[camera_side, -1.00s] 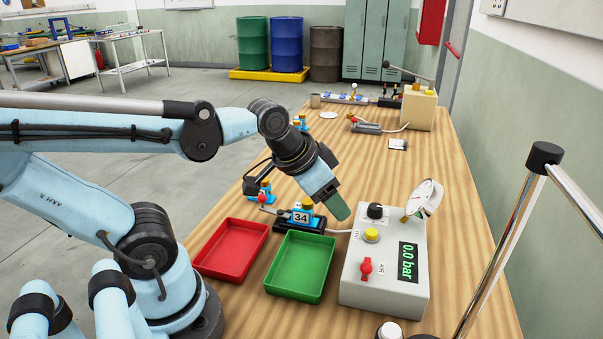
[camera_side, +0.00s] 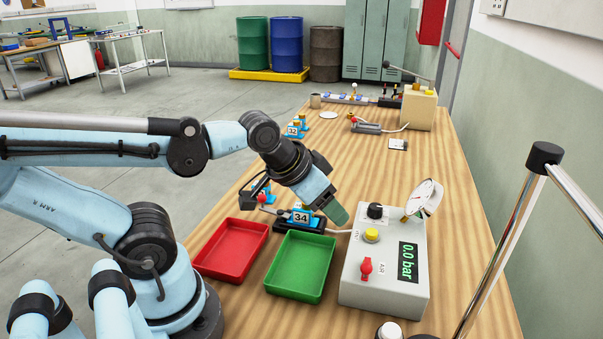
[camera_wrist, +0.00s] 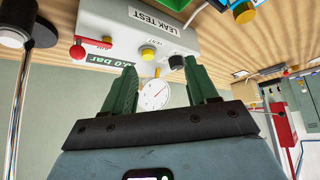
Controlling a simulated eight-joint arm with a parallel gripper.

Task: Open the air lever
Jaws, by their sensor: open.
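The red air lever (camera_side: 366,268) sits on the sloped top of the grey leak test box (camera_side: 352,297), beside the "AIR" label. It stands upright along the panel in the side view. The box's display reads 0.0 bar. In the wrist view the lever (camera_wrist: 78,50) is at the upper left, on the box (camera_wrist: 150,18). My gripper (camera_side: 338,217) is above the table, left of the box and behind the green tray, apart from the lever. In the wrist view its green fingers (camera_wrist: 165,85) are spread, with nothing held between them. The dial gauge (camera_wrist: 154,94) shows behind them.
A red tray (camera_side: 196,262) and a green tray (camera_side: 269,282) lie left of the box. A blue block marked 34 (camera_side: 302,217) sits behind them. The box carries a yellow button (camera_side: 371,235), a black knob (camera_side: 375,211) and a gauge (camera_side: 427,196). A chrome lamp post (camera_side: 500,245) stands at right.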

